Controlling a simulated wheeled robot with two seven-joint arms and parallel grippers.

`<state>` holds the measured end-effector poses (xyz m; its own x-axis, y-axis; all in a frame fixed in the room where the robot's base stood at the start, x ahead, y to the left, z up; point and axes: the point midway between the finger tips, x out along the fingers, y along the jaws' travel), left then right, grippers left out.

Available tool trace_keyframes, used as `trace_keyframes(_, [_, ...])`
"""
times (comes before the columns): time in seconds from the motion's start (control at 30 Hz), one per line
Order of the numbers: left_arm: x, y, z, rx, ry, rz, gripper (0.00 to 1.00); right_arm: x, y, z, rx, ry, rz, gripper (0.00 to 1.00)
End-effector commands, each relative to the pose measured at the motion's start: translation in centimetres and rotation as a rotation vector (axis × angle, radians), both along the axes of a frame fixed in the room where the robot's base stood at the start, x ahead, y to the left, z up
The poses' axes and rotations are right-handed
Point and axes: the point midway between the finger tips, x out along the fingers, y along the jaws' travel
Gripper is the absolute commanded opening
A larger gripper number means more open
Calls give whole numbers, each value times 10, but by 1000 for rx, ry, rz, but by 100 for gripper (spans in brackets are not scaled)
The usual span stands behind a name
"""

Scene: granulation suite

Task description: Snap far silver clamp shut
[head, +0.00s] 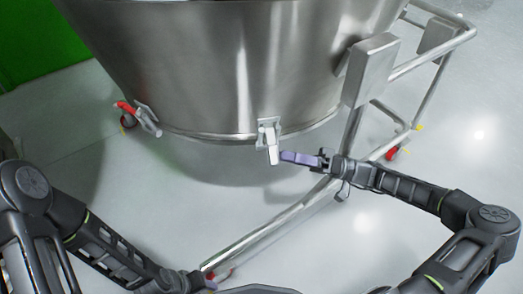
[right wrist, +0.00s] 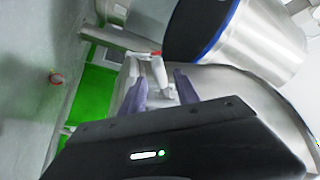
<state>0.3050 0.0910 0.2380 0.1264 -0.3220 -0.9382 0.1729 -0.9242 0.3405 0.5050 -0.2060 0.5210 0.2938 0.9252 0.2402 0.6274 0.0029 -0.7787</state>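A large steel bowl (head: 240,70) carries silver clamps along its lower rim. One silver clamp (head: 268,140) is at the front, its lever hanging down and slightly off the wall. Another silver clamp (head: 147,120) sits at the left, its lever tilted outward. My right gripper (head: 284,156) has its purple fingertips just right of the front clamp's lever. In the right wrist view its fingers (right wrist: 160,86) are spread, with a silver lever (right wrist: 160,74) showing beyond the gap; contact cannot be told. My left gripper (head: 211,284) is partly visible at the bottom edge, its fingers unclear.
A tubular steel frame (head: 270,235) runs below and right of the bowl, with a grey box (head: 371,70) on it. Red casters (head: 392,153) stand on the pale floor. A green panel (head: 40,40) is at the back left.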

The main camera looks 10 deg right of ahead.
Motion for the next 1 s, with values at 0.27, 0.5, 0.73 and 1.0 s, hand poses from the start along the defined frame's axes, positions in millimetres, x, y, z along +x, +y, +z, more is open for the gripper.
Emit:
trace_keyframes(0.27, [2,0,-12,1,-4,3,41,10,35,7,0,-1,4,38])
trace_keyframes(0.5, [3,0,-20,2,-9,4,41,19,64,15,1,-1,3,38])
trace_keyframes(0.73, [4,0,-20,2,-10,5,41,21,68,18,0,0,1,38])
trace_keyframes(1.0, [4,0,-20,2,-10,5,41,21,68,18,0,0,1,26])
